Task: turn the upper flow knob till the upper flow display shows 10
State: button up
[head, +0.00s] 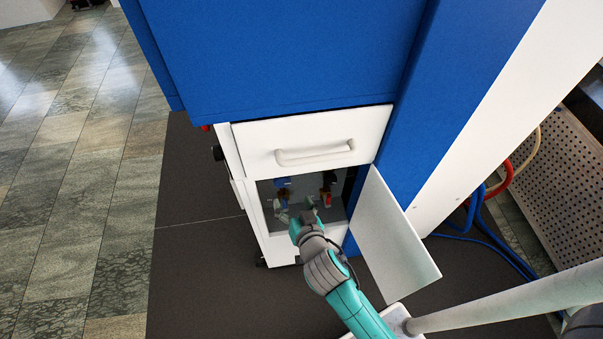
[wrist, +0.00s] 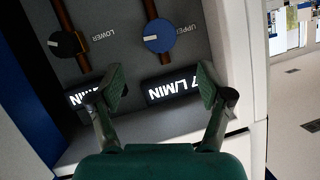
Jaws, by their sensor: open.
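The upper flow display (wrist: 172,87) is lit with white upside-down text ending in L/MIN. My right-hand finger overlaps its right end, and I cannot read its number surely. My gripper (wrist: 161,84) is open and empty, its fingers spread in front of the displays, apart from the blue knob. In the head view my gripper (head: 305,214) reaches the cabinet's open lower compartment.
A black lower knob (wrist: 67,44) and the lower display (wrist: 88,92), partly covered by my left-hand finger, sit beside them. Brown tubes run behind the knobs. In the head view, an open white door (head: 398,238) stands right of my arm, below a closed drawer (head: 313,140).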

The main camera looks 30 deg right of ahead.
aim_at(283, 183)
jog(key=x, duration=1)
jog(key=shift+w+d+f, duration=0.1)
jog(key=shift+w+d, duration=0.1)
jog(key=shift+w, duration=0.15)
jog(key=c, duration=1.2)
jog(key=shift+o, duration=0.2)
